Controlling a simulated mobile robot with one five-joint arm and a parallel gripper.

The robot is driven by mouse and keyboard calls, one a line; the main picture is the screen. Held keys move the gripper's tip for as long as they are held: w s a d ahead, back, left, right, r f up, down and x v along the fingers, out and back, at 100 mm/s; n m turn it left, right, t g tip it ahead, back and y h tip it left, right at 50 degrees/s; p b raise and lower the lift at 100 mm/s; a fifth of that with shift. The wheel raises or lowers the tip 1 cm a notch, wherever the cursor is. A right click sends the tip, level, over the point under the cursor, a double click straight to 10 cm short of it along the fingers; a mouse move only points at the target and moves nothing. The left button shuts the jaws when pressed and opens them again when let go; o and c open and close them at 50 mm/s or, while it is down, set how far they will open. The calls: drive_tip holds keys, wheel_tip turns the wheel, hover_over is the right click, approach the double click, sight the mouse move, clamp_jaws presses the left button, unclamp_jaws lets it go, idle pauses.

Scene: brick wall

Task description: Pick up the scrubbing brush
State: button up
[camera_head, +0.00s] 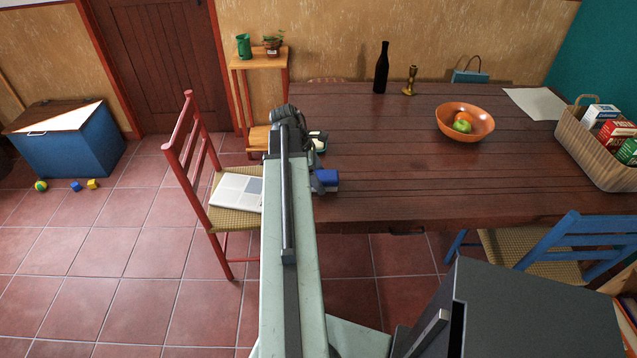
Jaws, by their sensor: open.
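No scrubbing brush can be made out for certain. A small pale object (319,146) lies on the left part of the wooden table, partly hidden by my arm, and may be the brush. A small blue block-like item (328,178) shows just right of my arm, nearer the front edge; I cannot tell what it is. My arm reaches forward over the table's left end. My gripper (319,136) is a small dark shape at its far end, open, close to the pale object in the picture. Whether they touch is not clear.
The table (390,185) also holds a dark bottle (381,68), a brass candlestick (410,80), an orange fruit bowl (450,124), paper (535,103) and a wicker basket (590,150). A red chair (190,140) with a laptop (237,191) stands left, a blue chair (570,245) front right. The table's middle is clear.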

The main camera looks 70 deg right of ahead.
sight(319, 175)
drive_tip(key=shift+f, duration=0.25)
idle(0.3)
drive_tip(key=c, duration=1.7)
wheel_tip(319, 175, up, 11)
drive_tip(key=p, duration=1)
drive_tip(key=shift+f, duration=0.2)
drive_tip(key=o, duration=0.8)
drive_tip(key=c, duration=0.4)
